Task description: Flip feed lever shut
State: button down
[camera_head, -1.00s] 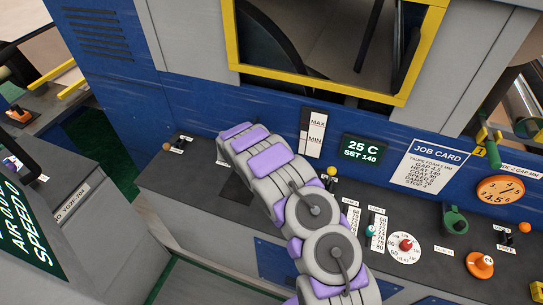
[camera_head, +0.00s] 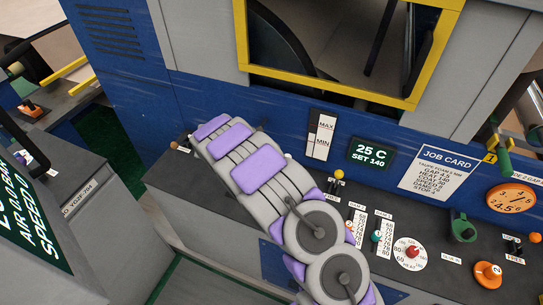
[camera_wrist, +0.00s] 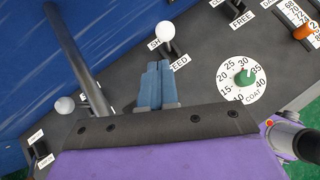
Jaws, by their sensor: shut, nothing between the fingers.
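The feed lever (camera_wrist: 166,31) has a white ball knob on a short dark stem and shows at the top middle of the wrist view. A partly covered label starting "SH" is at its left, and a label ending "EED" is below it. My gripper (camera_wrist: 153,67) has two blue fingers side by side, shut and empty. In the head view my arm hides the gripper and most of that area.
A coat dial (camera_wrist: 244,77) with a green knob is right of the fingers. A long dark bar (camera_wrist: 75,55) and another pale ball knob (camera_wrist: 65,105) are at left. In the head view, a yellow-knobbed lever (camera_head: 339,174) and a red-knobbed dial (camera_head: 411,252) are right of my arm.

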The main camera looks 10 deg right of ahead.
jog(key=v, duration=0.6)
dwell(0.3)
jog(key=s+d+r+m+g+y+b, duration=0.15)
jog(key=s+d+r+m+b, duration=0.25)
jog(key=s+d+m, duration=0.45)
jog(key=s+d+r+m+g+b, duration=0.3)
jog(key=s+d+r+m+b, duration=0.15)
jog(key=s, duration=0.65)
jog(key=s+a+f+m+y+b, duration=0.1)
jog(key=s+f+m+y+b, duration=0.1)
jog(key=s, duration=0.7)
jog(key=s+a+f+m+g+y+b, duration=0.1)
jog(key=s+m, duration=0.4)
jog(key=s, duration=0.5)
jog(key=s+a+f+m+g+y+b, duration=0.1)
jog(key=s+a+f+m+y+b, duration=0.2)
jog(key=s, duration=0.7)
jog(key=shift+a+m+y+b, duration=0.3)
jog(key=shift+m+b, duration=0.2)
jog(key=shift+b, duration=0.35)
